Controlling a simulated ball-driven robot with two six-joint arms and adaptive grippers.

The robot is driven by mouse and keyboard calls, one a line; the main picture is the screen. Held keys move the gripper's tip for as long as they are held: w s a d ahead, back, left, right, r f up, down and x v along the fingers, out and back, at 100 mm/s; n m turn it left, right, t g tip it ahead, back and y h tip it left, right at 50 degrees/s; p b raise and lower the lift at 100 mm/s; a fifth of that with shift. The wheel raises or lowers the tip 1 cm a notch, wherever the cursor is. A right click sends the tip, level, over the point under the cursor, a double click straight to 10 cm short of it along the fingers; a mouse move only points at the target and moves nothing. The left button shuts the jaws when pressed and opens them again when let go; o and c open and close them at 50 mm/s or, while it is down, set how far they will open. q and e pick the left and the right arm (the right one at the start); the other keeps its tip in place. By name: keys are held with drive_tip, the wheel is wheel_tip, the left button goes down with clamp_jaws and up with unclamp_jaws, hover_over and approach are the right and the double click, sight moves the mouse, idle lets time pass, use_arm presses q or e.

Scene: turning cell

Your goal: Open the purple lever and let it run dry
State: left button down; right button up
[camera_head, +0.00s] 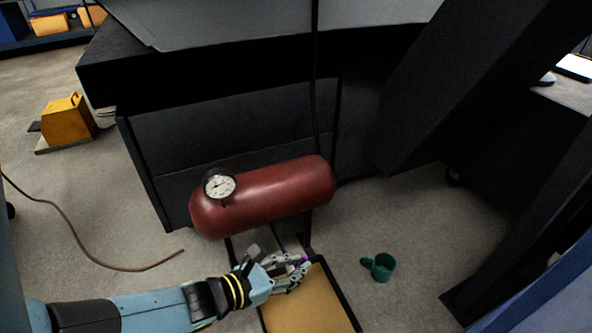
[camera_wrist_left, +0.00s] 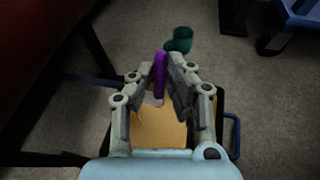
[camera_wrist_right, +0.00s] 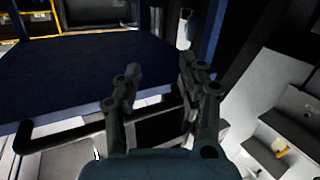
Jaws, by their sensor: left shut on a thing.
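The purple lever (camera_wrist_left: 160,75) stands between the fingers of my left gripper (camera_wrist_left: 158,88) in the left wrist view. In the head view only a small purple bit (camera_head: 304,260) shows at the fingertips of the left gripper (camera_head: 298,270). That gripper is shut on the lever, below a red tank (camera_head: 275,190) with a round dial gauge (camera_head: 219,186). The lever's base and any outlet are hidden. A tan-bottomed tray (camera_head: 305,305) lies under the hand. My right gripper (camera_wrist_right: 160,85) shows only in its own wrist view, fingers apart with nothing between them.
A green cup (camera_head: 383,267) stands on the floor right of the tray. A brown hose (camera_head: 100,262) lies on the floor at the left. A yellow box (camera_head: 68,120) stands farther back. A dark machine (camera_head: 240,130) blocks the space behind the tank.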

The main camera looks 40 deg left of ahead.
use_arm(q)
drive_tip(key=shift+s+a+f+b, duration=0.15)
drive_tip(key=shift+s+b, duration=0.15)
drive_tip(key=shift+b, duration=0.25)
use_arm(e)
wheel_tip(320, 180, up, 7)
drive_tip(key=w+t+y, duration=0.1)
drive_tip(key=t, duration=0.2)
drive_tip(key=shift+w+a+f+n+t, duration=0.2)
drive_tip(key=shift+a+n+t, duration=0.1)
drive_tip(key=shift+a+n, duration=0.15)
use_arm(q)
drive_tip(key=c, duration=1.4)
unclamp_jaws()
drive_tip(key=shift+o, duration=0.3)
drive_tip(key=shift+w+r, duration=0.1)
drive_tip(key=shift+r, duration=0.1)
wheel_tip(320, 180, up, 10)
drive_tip(key=shift+f, duration=0.15)
